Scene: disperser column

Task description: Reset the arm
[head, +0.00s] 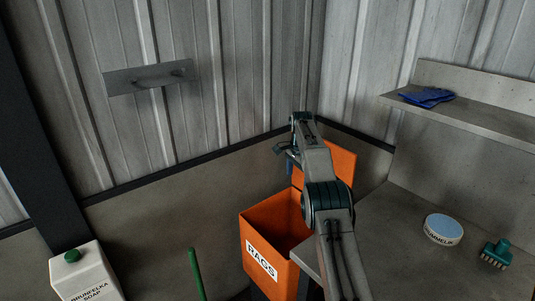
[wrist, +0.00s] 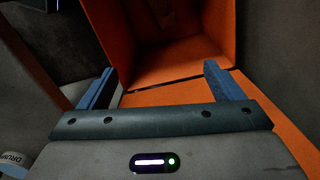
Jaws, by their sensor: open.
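My gripper (head: 284,150) is at the end of my arm, above the orange rags bin (head: 268,218) in the head view. In the wrist view my gripper (wrist: 158,85) shows its two blue fingers wide apart with nothing between them. Beyond the fingers is the open orange bin (wrist: 165,50), whose visible inside looks empty. The bin's lid (head: 340,162) stands raised behind my arm. My arm hides part of the bin and lid.
A grey bench (head: 430,270) at right holds a round blue-topped tub (head: 443,229) and a teal brush (head: 497,254). A blue cloth (head: 427,97) lies on the shelf (head: 480,118). A soap container (head: 85,275) stands at lower left beside a green pole (head: 197,273).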

